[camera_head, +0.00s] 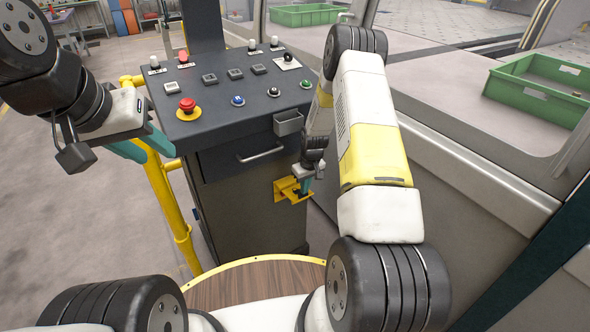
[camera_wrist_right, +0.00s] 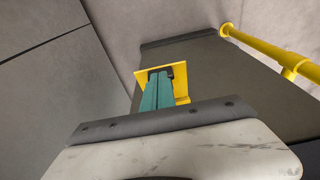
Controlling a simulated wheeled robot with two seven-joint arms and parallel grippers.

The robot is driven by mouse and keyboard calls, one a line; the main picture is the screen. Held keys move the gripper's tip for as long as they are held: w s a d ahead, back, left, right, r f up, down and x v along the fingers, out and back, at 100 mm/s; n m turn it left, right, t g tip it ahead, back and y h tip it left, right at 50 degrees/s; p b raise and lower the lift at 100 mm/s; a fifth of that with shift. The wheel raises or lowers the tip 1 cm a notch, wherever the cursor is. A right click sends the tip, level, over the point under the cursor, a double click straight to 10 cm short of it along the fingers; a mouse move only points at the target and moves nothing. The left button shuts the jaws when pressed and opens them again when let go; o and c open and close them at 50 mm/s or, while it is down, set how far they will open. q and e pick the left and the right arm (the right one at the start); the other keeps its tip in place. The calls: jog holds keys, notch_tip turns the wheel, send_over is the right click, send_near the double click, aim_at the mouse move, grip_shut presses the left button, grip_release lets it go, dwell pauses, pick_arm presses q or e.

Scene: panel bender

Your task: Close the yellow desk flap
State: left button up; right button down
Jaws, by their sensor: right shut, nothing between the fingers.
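The yellow desk flap (camera_head: 287,188) is a small bracket-like yellow piece low on the right side of the dark control desk. It also shows in the right wrist view (camera_wrist_right: 143,80), where the fingers cover its middle. My right gripper (camera_head: 306,190) is shut and empty, with its teal fingertips (camera_wrist_right: 160,74) right at the flap. I cannot tell whether they touch it. My left gripper (camera_head: 146,148) has its teal fingers apart and empty, left of the desk near the yellow rail.
The control desk (camera_head: 240,128) carries buttons, a red emergency stop (camera_head: 187,105) and a small grey box (camera_head: 288,123). A yellow rail (camera_head: 170,210) stands at its left. A machine wall (camera_head: 470,175) is close on the right, with green crates (camera_head: 535,92) behind it.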

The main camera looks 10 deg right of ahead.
jog(key=f+t, duration=0.1)
jog(key=s+f+t+y, duration=0.1)
jog(key=shift+s+d+t, duration=0.25)
jog(key=shift+d+t, duration=0.1)
jog(key=shift+t, duration=0.05)
jog(key=w+a+f+t+y, duration=0.1)
jog(key=w+f+t, duration=0.2)
jog(key=f, duration=0.5)
jog(key=w+a+f+t+y, duration=0.1)
jog(key=w+f+t+y, duration=0.1)
jog(key=f+t, duration=0.3)
jog(key=shift+w+a+f+t, duration=0.15)
jog(key=shift+w+f+t, duration=0.3)
jog(key=shift+f, duration=1.55)
jog(key=shift+r, duration=0.1)
